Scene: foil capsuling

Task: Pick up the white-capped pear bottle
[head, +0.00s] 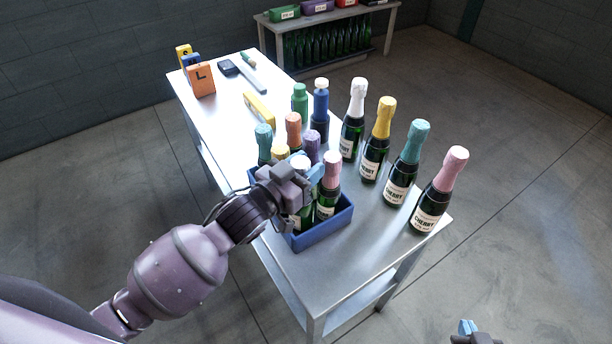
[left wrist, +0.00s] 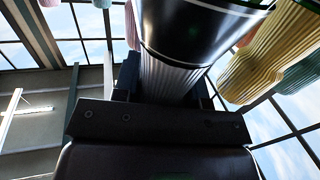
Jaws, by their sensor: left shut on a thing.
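The white-capped bottle (head: 300,160) stands in the blue crate (head: 325,233), largely hidden behind my left gripper. My left gripper (head: 312,168) is over the crate, shut on this bottle at its foil-covered neck. In the left wrist view the whitish ribbed foil (left wrist: 172,78) sits between the jaws (left wrist: 160,95), against dark glass. Its label is too covered to read. My right gripper (head: 467,328) is low at the bottom right edge, away from the table; its jaw opening is unclear.
Pink-, purple-, orange-, yellow- and teal-capped bottles crowd the crate. Beside it stands a row of CHERRY bottles (head: 398,175) along the table's right edge. Green and blue bottles (head: 320,105) stand behind. The table's (head: 300,272) near end is clear.

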